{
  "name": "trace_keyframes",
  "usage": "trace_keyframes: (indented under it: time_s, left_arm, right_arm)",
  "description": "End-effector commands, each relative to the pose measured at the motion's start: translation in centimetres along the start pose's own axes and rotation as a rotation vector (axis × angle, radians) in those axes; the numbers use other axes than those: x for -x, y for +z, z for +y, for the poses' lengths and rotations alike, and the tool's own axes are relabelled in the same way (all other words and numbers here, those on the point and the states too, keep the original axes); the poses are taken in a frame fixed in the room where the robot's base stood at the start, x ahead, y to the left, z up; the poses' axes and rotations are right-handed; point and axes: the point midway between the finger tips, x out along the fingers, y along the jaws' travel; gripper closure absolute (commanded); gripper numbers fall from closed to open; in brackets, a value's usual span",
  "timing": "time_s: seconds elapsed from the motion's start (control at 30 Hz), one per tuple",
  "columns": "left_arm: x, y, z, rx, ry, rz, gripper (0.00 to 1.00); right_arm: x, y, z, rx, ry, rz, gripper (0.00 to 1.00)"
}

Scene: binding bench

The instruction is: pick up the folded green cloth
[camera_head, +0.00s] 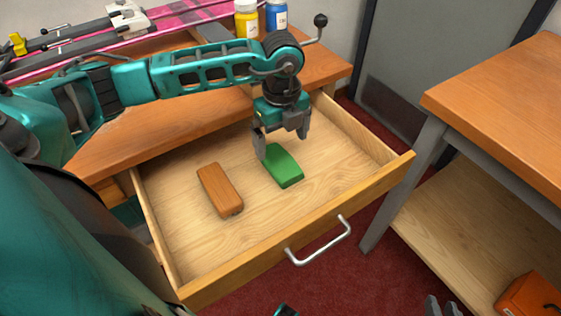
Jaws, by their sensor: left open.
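The folded green cloth (284,171) lies in the open drawer, right of its middle. It looks like a small, rounded green block. My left gripper (282,143) points down into the drawer, open, with its fingers at the far end of the cloth. The left finger is close beside the cloth's far left edge; I cannot tell whether it touches. The cloth is not lifted. Two grey fingertips of my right gripper (441,307) show at the bottom edge, far from the cloth; the rest is cut off.
A brown block-like object (219,189) lies left of the cloth in the drawer (365,190), whose front has a metal handle (320,245). Yellow (246,20) and blue (276,16) bottles stand on the bench behind. A wooden table (505,110) stands at right, with an orange box (528,296) below.

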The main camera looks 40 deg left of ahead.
Motion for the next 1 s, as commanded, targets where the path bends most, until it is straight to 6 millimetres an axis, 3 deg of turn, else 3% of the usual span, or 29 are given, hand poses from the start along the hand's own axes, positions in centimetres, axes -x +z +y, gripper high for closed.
trace_keyframes:
  time_s: [0.4,0.7,1.0]
  left_arm:
    - [-5.0,-0.2,0.6,0.001,0.001,0.002,0.0]
    - [-5.5,-0.2,0.5,-0.001,-0.001,0.002,0.0]
    - [-5.5,-0.2,0.5,-0.001,-0.001,0.002,0.27]
  right_arm:
    - [-0.6,1.0,0.1,0.0,0.002,0.0,0.71]
    - [-0.7,1.0,0.1,0.0,0.002,0.0,0.71]
    - [-0.7,1.0,0.1,-0.001,0.003,0.0,0.71]
